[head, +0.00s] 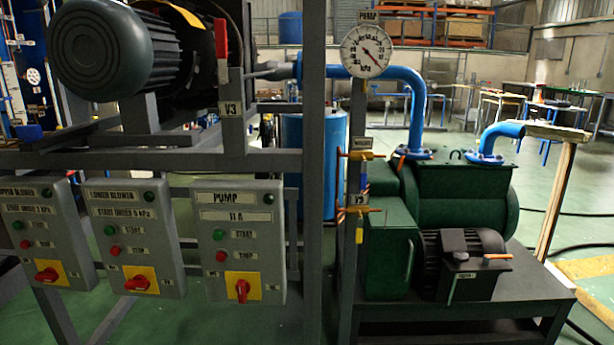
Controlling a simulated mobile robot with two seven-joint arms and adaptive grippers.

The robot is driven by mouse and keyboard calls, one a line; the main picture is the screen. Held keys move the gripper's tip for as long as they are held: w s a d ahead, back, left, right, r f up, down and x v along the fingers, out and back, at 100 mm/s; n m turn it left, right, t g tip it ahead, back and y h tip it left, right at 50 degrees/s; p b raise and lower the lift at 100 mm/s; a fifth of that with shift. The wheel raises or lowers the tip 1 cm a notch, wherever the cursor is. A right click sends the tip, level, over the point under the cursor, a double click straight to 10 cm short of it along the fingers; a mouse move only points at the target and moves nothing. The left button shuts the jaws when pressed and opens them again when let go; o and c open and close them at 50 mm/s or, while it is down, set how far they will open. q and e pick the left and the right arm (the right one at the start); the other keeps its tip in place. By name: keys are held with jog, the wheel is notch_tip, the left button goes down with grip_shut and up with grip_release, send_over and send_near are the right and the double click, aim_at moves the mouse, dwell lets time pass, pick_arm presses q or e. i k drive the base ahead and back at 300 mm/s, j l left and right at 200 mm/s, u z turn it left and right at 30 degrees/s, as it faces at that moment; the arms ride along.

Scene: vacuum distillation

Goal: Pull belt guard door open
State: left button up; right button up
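What looks like the belt guard door (388,252) is the front of a dark green box at the left end of the pump set. It appears shut. A thin pale upright handle (410,256) shows near its right edge. The green pump body (465,200) stands behind it to the right, and a black finned motor (458,250) sits just right of the box. Neither of my grippers is in view.
A grey frame post (314,170) and a thinner gauge post (352,200) stand left of the guard. Control boxes (238,240) hang at the left. The pump set rests on a dark low table (540,290). A wooden post (556,200) stands at the right.

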aim_at(391, 252)
jog(key=i+l, duration=0.1)
jog(key=l, duration=0.35)
jog(key=i+l, duration=0.1)
jog(key=l, duration=0.85)
jog(key=i+l, duration=0.15)
jog(key=l, duration=0.35)
jog(key=i+l, duration=0.1)
jog(key=l, duration=0.35)
jog(key=i+l, duration=0.1)
jog(key=l, duration=0.4)
